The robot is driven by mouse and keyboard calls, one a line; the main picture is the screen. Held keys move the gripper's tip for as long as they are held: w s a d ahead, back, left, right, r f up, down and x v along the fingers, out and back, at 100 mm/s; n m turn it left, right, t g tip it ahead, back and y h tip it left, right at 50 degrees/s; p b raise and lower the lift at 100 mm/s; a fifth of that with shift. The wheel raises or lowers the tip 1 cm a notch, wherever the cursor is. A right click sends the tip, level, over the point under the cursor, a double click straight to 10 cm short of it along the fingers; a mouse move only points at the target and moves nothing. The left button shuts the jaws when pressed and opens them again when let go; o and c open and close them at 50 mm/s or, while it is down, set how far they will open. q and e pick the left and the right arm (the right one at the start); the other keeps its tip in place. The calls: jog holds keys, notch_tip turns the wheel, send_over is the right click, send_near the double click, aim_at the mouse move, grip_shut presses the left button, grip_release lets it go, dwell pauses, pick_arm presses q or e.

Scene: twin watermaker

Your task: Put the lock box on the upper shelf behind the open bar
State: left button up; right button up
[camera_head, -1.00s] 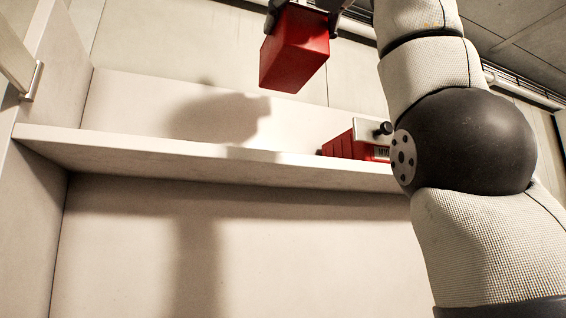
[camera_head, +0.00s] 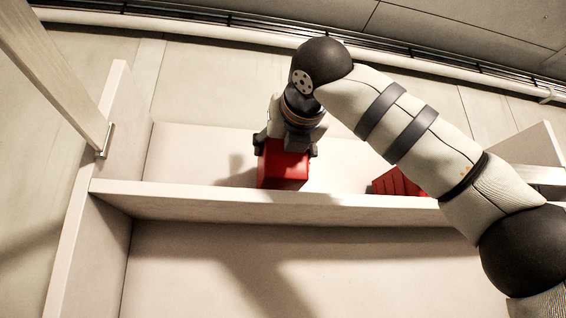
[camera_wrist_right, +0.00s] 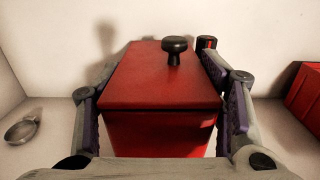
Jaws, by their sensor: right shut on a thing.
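The red lock box (camera_head: 282,172) is in my right gripper (camera_head: 285,148), at the front of the upper shelf (camera_head: 200,192). Its base is level with the shelf's front edge; I cannot tell whether it touches the board. The right wrist view shows the fingers on both sides of the red box (camera_wrist_right: 150,85), which has a black knob (camera_wrist_right: 175,46) on it. The bar (camera_head: 55,70) is swung up and open at the left, above a metal bracket (camera_head: 105,140) on the side wall. My left gripper is not in view.
A second red box (camera_head: 395,183) stands on the shelf to the right, partly behind my right arm; it also shows in the wrist view (camera_wrist_right: 305,95). A round metal piece (camera_wrist_right: 21,130) is at the left.

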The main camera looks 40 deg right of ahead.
aim_at(283, 164)
jog(key=shift+s+f, duration=0.15)
jog(key=shift+f, duration=1.15)
jog(key=shift+f, duration=0.15)
jog(key=o, duration=1.7)
jog(key=shift+o, duration=0.2)
jog(key=v, duration=1.2)
